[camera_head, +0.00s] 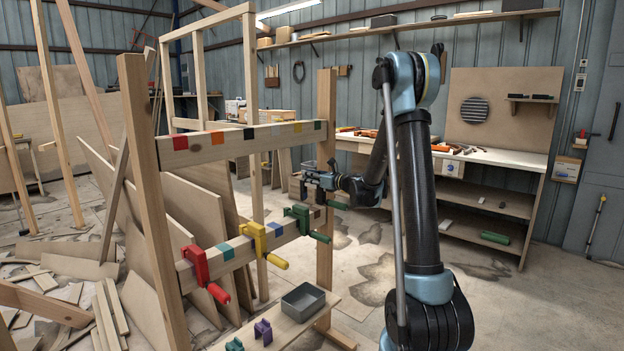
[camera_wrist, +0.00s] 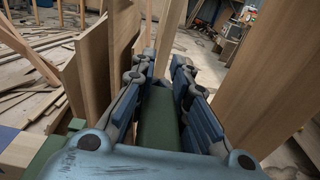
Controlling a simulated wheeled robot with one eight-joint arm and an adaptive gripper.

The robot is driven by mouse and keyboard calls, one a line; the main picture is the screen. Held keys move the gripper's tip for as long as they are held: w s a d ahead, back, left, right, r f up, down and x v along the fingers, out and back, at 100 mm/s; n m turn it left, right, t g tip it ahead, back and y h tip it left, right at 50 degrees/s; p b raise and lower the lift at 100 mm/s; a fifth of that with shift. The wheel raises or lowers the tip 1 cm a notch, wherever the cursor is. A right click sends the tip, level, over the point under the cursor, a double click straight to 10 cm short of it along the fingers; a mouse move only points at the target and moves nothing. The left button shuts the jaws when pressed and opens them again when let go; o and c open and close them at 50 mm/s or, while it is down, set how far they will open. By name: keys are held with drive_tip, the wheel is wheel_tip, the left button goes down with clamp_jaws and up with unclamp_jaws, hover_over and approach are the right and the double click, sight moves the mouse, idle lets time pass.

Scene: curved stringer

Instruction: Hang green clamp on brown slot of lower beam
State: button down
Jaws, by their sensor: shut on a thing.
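My gripper (camera_head: 320,180) is at the right end of the lower beam (camera_head: 240,250), close to the right post. In the wrist view its fingers (camera_wrist: 165,90) are closed around a green bar, part of the green clamp (camera_wrist: 158,118). In the head view this clamp's green handle (camera_head: 338,204) shows just right of the post; most of its body is hidden. Another green clamp (camera_head: 298,214) sits on the beam just left of it. The brown slot is hard to make out near the beam's right end. I cannot tell whether the held clamp touches the beam.
A yellow clamp (camera_head: 254,238) and a red clamp (camera_head: 196,264) hang farther left on the lower beam. The upper beam (camera_head: 235,145) runs above, and the right post (camera_head: 326,110) is close. A grey bin (camera_head: 303,301) and a purple clamp (camera_head: 262,331) rest on a board below.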

sight(306, 194)
drive_tip(key=shift+w+d, duration=0.1)
drive_tip(key=shift+d, duration=0.2)
drive_tip(key=shift+f, duration=1.05)
drive_tip(key=shift+a, duration=0.1)
drive_tip(key=shift+f, duration=0.3)
drive_tip(key=shift+f, duration=1.4)
drive_tip(key=shift+f, duration=0.2)
drive_tip(key=shift+f, duration=1.35)
